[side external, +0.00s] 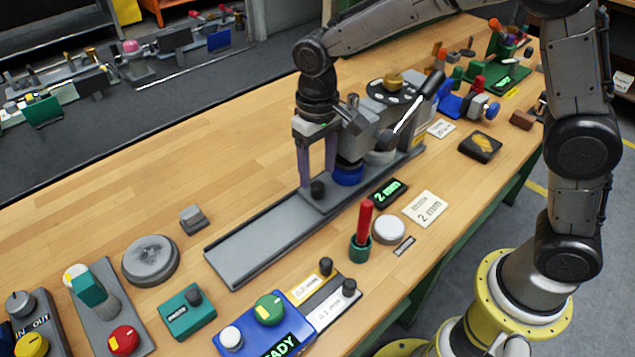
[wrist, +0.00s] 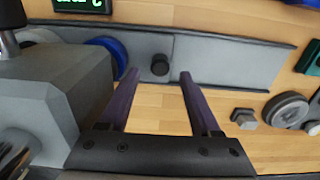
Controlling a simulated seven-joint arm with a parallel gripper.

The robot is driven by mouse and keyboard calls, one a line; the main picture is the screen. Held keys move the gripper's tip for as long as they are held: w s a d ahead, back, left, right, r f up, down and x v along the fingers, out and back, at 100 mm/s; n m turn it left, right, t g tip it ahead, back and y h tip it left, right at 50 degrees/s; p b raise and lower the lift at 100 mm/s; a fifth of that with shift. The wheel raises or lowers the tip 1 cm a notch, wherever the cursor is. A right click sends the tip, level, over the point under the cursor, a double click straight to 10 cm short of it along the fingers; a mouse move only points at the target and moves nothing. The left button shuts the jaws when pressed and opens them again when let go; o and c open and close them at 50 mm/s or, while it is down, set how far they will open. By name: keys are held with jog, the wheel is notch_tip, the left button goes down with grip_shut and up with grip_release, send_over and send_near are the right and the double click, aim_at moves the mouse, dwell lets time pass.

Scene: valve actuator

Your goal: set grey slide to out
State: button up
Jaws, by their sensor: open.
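The grey slide is a long flat rail (side external: 262,236) on the wooden table, with a carriage plate bearing a black knob (side external: 317,188). The carriage sits toward the rail's right part in the side view, beside a blue ring (side external: 347,175); the left stretch of rail is bare. In the wrist view the knob (wrist: 159,66) shows on the plate, with bare rail (wrist: 230,62) to its right. My gripper (side external: 317,180) is open, its purple fingers pointing down around the knob's position. In the wrist view the fingertips (wrist: 157,76) lie to either side of the knob. Contact cannot be told.
A grey machine head (side external: 350,135) stands close to my gripper on the right. A grey hex nut (side external: 193,218) and round disc (side external: 150,260) lie left. Table behind the rail is clear.

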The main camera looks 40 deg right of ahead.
aim_at(317, 184)
jog(key=shift+f, duration=2.25)
grip_shut()
